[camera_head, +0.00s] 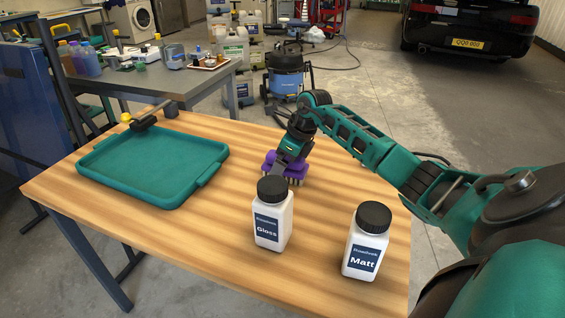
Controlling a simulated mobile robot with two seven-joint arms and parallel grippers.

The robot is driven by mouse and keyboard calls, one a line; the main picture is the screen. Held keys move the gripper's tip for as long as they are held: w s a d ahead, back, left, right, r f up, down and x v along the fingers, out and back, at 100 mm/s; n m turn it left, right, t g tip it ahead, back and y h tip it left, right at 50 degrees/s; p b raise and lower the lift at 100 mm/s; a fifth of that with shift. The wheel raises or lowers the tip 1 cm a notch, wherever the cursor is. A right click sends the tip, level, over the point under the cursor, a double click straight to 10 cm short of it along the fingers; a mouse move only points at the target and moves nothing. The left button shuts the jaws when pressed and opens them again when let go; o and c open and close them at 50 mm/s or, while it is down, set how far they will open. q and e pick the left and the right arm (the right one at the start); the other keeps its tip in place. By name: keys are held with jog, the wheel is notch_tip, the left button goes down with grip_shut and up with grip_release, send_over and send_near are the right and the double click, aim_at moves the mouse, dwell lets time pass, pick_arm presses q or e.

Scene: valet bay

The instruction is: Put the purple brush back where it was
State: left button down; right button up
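The purple brush (297,171) is behind the Gloss bottle, near the middle of the wooden table (190,245), with its pale bristles facing down. Its lower part is partly hidden by the bottle's black cap. My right gripper (285,163) reaches down from the upper right and is shut on the brush. I cannot tell whether the bristles touch the table. My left gripper is out of view.
A white Gloss bottle (272,225) and a white Matt bottle (366,250) stand at the front right. An empty green tray (150,165) lies at the left. A dark tool (150,118) with a yellow knob is behind it. Table between tray and bottles is clear.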

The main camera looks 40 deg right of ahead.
jog(key=shift+r, duration=0.25)
jog(key=p+v, duration=0.1)
jog(key=v, duration=0.9)
jog(key=shift+s+d+r+p, duration=0.1)
jog(key=shift+s+r+p, duration=0.05)
jog(key=shift+r+p, duration=0.2)
jog(key=shift+s+d+r, duration=0.1)
jog(key=shift+s+r, duration=0.1)
jog(key=shift+r, duration=0.25)
